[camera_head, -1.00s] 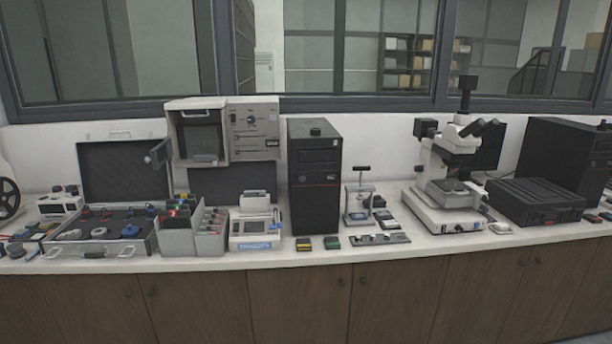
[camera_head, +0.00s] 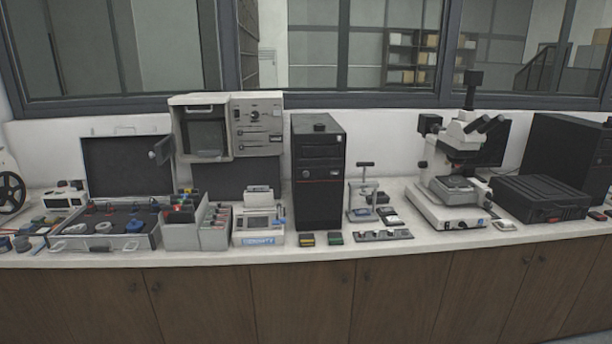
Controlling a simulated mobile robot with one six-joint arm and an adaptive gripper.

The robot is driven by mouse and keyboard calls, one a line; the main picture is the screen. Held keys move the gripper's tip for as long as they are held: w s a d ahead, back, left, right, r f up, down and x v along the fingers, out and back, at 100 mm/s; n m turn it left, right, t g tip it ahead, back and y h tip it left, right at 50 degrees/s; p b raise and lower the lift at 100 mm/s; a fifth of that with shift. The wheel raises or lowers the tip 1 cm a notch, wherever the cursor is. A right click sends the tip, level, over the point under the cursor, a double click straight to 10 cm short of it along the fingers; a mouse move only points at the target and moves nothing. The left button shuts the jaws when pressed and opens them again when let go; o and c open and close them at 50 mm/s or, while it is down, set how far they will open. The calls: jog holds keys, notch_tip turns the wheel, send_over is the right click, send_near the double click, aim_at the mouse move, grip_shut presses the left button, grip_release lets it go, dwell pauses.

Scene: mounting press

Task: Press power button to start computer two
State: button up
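A black computer tower (camera_head: 319,185) stands upright in the middle of the bench, with a small dark object on its top and a thin red line across its front. A second black computer tower (camera_head: 567,150) stands at the far right, partly hidden behind a black case. I cannot tell which one is computer two, and a power button is too small to make out on either. My gripper is not in view.
A white bench (camera_head: 350,247) over wooden cabinets holds a microscope (camera_head: 455,165), a black case (camera_head: 541,200), a small press stand (camera_head: 364,195), a grey instrument box (camera_head: 258,128) and an open tool case (camera_head: 125,165). Small parts lie before the middle tower. The bench is crowded.

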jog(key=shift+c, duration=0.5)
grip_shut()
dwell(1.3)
